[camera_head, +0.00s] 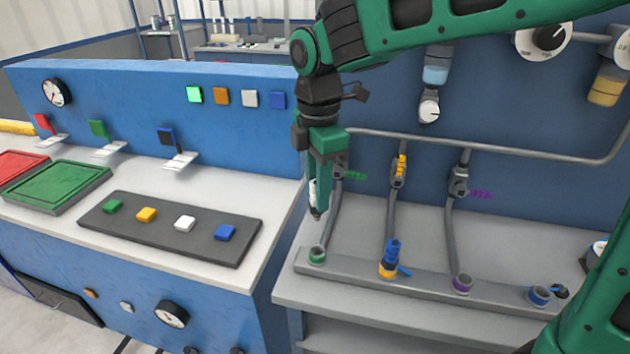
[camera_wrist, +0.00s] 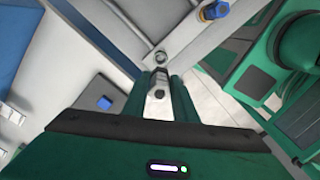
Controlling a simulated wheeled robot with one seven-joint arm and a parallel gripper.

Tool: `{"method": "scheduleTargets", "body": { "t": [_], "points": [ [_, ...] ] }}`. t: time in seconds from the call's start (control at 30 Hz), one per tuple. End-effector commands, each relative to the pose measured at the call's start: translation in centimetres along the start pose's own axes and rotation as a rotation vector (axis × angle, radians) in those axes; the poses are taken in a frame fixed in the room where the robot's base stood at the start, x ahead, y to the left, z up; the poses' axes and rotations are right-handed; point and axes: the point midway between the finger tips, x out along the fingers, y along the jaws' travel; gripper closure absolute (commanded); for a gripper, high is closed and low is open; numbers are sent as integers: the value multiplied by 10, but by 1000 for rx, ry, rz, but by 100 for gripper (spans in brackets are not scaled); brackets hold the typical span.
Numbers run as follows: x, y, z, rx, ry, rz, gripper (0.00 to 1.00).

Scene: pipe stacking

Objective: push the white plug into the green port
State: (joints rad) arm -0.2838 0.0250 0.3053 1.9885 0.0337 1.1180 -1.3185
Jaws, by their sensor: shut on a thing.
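My gripper (camera_head: 320,188) points down, shut on the white plug (camera_head: 312,193). The plug is mostly hidden by the fingers, and its dark lower end hangs above the green port (camera_head: 317,256) with a clear gap. The green port is a round socket with a green ring at the left end of a grey rail (camera_head: 425,285). In the wrist view the gripper (camera_wrist: 163,95) has the plug (camera_wrist: 158,100) between its two green fingers. A round socket (camera_wrist: 161,57) shows just beyond the plug's tip there; its colour ring is not clear.
A blue plug (camera_head: 391,252) stands in the yellow port (camera_head: 388,271). The purple port (camera_head: 462,284) and blue port (camera_head: 539,296) lie further right. Pipes with coloured valves rise behind the rail. A blue console (camera_head: 160,110) with a button panel (camera_head: 165,228) stands left.

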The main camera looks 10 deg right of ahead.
Motion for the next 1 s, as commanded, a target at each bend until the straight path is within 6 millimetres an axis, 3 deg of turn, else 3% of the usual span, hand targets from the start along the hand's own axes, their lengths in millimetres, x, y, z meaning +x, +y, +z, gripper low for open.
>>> {"method": "scheduleTargets", "body": {
  "t": [0.63,1.0],
  "points": [
    [71,0,-6,-10,0,-3,100],
    [89,0,-6,-10,0,-1,100]
  ]
}}
